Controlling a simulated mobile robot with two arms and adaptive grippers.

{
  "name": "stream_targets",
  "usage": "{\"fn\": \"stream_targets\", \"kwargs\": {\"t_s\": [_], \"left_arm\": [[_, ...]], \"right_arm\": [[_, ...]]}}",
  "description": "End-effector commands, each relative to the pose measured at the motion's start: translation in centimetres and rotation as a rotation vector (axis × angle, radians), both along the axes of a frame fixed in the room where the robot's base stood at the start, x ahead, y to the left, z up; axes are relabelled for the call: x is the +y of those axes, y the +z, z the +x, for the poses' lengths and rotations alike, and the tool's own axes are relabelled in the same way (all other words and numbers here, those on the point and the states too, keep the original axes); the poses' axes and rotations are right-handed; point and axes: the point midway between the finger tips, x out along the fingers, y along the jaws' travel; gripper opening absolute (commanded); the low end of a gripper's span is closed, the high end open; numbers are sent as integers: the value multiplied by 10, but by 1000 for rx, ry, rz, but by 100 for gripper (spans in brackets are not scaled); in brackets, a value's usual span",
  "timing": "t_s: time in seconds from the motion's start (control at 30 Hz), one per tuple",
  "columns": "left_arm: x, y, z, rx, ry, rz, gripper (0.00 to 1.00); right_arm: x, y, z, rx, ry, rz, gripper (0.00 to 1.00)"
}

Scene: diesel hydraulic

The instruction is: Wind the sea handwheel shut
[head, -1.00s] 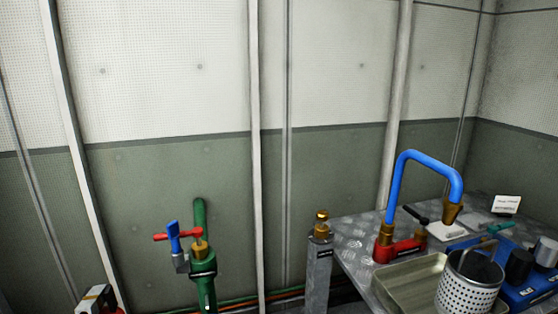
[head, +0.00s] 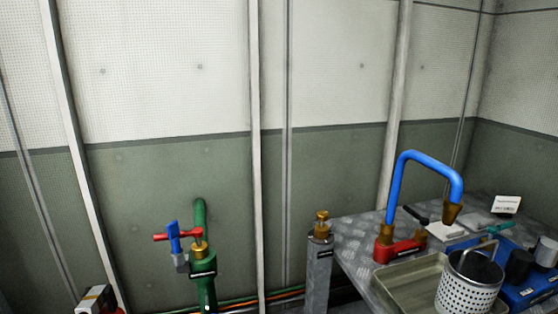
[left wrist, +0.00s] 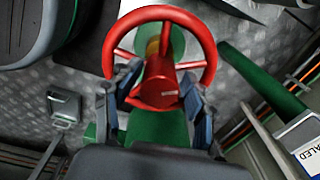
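A red handwheel (left wrist: 206,40) with spokes fills the upper middle of the left wrist view, with a green pipe or valve body (left wrist: 156,128) below and behind it. A small label on its hub is too small to read. My left gripper (left wrist: 162,80) has one dark blue-grey finger on each side of the red hub, inside the rim. Both fingers lie close along the hub and appear to hold it; the contact faces are hidden. In the head view neither gripper shows, and I cannot make out this wheel there. My right gripper is in no view.
The head view shows a green pipe (head: 204,290) with a red and blue handle (head: 174,236) and a brass fitting. At right, a metal bench (head: 352,255) holds a blue spout (head: 430,160), a tray (head: 405,285) and a perforated basket (head: 465,290). The wall above is bare.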

Motion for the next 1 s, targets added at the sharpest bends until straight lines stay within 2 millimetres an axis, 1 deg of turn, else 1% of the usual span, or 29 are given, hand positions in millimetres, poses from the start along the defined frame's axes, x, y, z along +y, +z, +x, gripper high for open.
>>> {"fn": "stream_targets", "kwargs": {"t_s": [0.1,0.2,0.3,0.4,0.57,0.67,0.7,0.8,1.0], "left_arm": [[0,-2,-3,8,207,0,53],[0,-2,-2,7,361,0,53],[0,-2,-3,6,458,1,53],[0,-2,-3,7,491,2,53],[0,-2,-3,7,490,3,53],[0,-2,-3,7,489,3,34],[1,-2,-3,7,488,3,26],[1,-3,-3,7,488,4,6],[1,-5,-4,9,487,6,5]], "right_arm": [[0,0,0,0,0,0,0],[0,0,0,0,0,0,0],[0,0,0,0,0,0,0],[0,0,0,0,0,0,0],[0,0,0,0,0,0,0],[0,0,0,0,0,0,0],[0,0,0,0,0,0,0],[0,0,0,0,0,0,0],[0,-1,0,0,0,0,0]]}}
